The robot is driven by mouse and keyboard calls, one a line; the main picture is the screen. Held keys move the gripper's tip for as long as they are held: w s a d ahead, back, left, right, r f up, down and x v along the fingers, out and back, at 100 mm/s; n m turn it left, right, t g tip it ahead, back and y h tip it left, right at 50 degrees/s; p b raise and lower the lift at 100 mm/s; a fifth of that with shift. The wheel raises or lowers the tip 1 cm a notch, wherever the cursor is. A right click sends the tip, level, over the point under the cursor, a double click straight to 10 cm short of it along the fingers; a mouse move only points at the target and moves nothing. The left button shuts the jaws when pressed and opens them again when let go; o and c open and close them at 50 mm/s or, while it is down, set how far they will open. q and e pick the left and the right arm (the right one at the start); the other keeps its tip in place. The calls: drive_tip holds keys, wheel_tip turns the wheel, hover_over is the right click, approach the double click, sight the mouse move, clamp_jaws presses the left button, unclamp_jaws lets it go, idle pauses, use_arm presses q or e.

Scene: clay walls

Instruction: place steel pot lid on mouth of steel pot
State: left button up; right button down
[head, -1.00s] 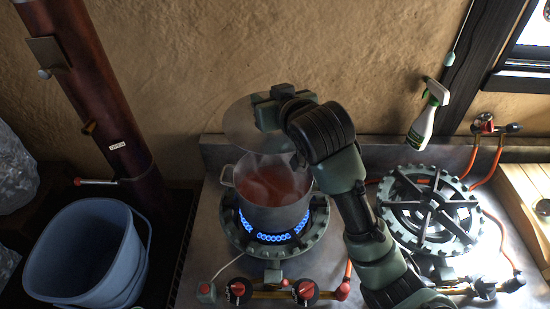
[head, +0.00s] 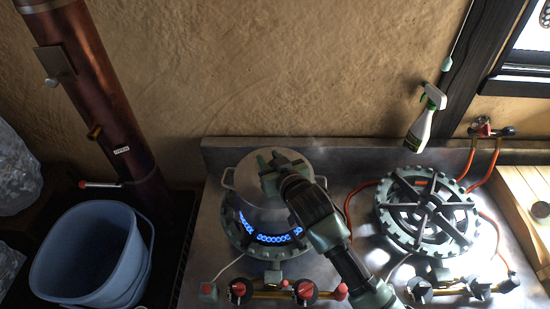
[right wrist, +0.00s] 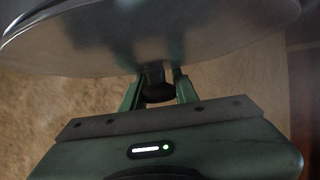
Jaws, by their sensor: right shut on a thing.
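The steel pot (head: 260,217) stands on the lit left burner, its side handle showing at the left. The round steel lid (head: 248,175) is over the pot's mouth and hides the red contents; I cannot tell whether it touches the rim. My right gripper (head: 278,170) is above the lid, shut on its dark knob. In the right wrist view the lid (right wrist: 150,45) fills the top, and the fingers of my right gripper (right wrist: 159,92) close around the knob. My left gripper is not in view.
Blue flames (head: 270,238) burn under the pot. An unlit burner (head: 428,212) is at the right, with a spray bottle (head: 425,120) behind it. A blue bin (head: 85,260) stands at the left by a copper pipe (head: 95,100). The clay wall is behind.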

drive_tip(key=shift+f, duration=0.15)
drive_tip(key=c, duration=1.1)
unclamp_jaws()
drive_tip(key=shift+r, duration=0.2)
drive_tip(key=shift+s+d, duration=0.1)
drive_tip(key=shift+s, duration=0.15)
drive_tip(key=b+v, duration=0.1)
drive_tip(key=v, duration=1)
drive_tip(key=shift+s+d+r+b, duration=0.15)
drive_tip(key=shift+b, duration=0.25)
